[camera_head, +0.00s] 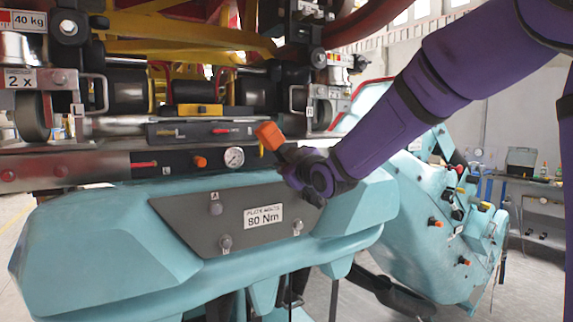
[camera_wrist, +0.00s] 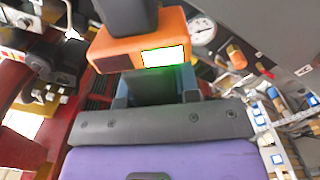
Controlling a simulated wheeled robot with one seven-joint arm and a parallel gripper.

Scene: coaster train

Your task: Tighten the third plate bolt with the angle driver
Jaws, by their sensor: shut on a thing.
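The dark grey plate (camera_head: 185,218) with an "80 Nm" label (camera_head: 264,215) sits on the teal body. Three bolts show: upper left (camera_head: 216,208), lower left (camera_head: 226,241) and right (camera_head: 297,228). My arm covers the plate's upper right corner. My gripper (camera_head: 296,160) is shut on the angle driver, whose orange part (camera_head: 269,135) points up and left, above the plate and apart from the visible bolts. The driver's working tip cannot be made out.
A pressure gauge (camera_head: 234,157) and an orange knob (camera_head: 200,162) sit on the dark panel just above the plate. Rail and wheel hardware crowds the upper left. Another teal body (camera_head: 430,215) stands at the right. A workbench (camera_head: 537,183) is farther back.

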